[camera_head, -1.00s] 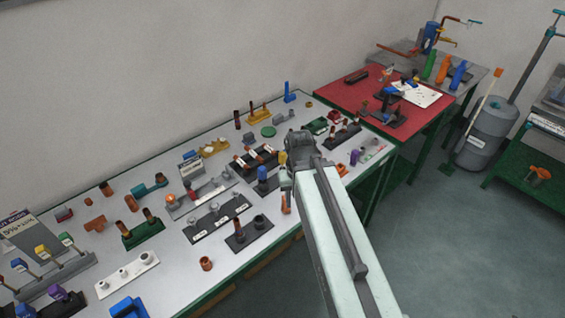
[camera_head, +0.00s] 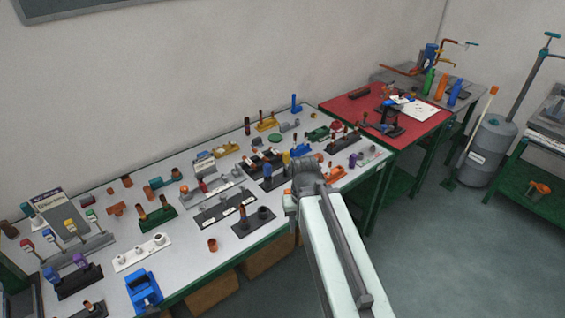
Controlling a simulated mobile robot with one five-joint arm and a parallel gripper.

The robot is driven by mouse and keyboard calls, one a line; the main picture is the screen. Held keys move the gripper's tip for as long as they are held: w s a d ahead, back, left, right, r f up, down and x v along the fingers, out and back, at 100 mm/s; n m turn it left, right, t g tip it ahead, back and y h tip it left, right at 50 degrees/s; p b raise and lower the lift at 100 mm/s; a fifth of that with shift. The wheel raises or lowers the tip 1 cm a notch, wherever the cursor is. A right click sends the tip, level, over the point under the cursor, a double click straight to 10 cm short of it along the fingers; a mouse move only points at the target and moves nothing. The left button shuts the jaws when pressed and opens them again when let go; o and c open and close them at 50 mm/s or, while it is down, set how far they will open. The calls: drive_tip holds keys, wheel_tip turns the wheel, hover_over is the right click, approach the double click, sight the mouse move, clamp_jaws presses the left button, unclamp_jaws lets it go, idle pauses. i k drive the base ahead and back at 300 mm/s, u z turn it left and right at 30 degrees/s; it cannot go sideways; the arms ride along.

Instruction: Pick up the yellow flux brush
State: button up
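The yellow flux brush (camera_head: 70,226) appears to be the yellow-topped one in a row of small brushes with red, blue, yellow and green tops. They stand upright in a long grey rack (camera_head: 95,245) at the left end of the white table. My arm comes up from the bottom, and my gripper (camera_head: 305,178) is at its far end by the table's front edge, right of the middle. It is well to the right of the brush and apart from it. The fingers are too small and hidden by the arm to tell open from shut.
The white table (camera_head: 180,262) is crowded with racks, fittings and blocks. A dark sign (camera_head: 52,200) stands behind the brush rack, and a blue block (camera_head: 143,289) lies near the front. A red table (camera_head: 415,128) adjoins at right. The floor (camera_head: 430,250) at right is clear.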

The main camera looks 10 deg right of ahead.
sight(286, 154)
drive_tip(key=u, duration=4.2)
drive_tip(key=k, duration=2.55)
drive_tip(key=z, duration=1)
drive_tip(key=i, duration=1)
drive_tip(key=u, duration=0.05)
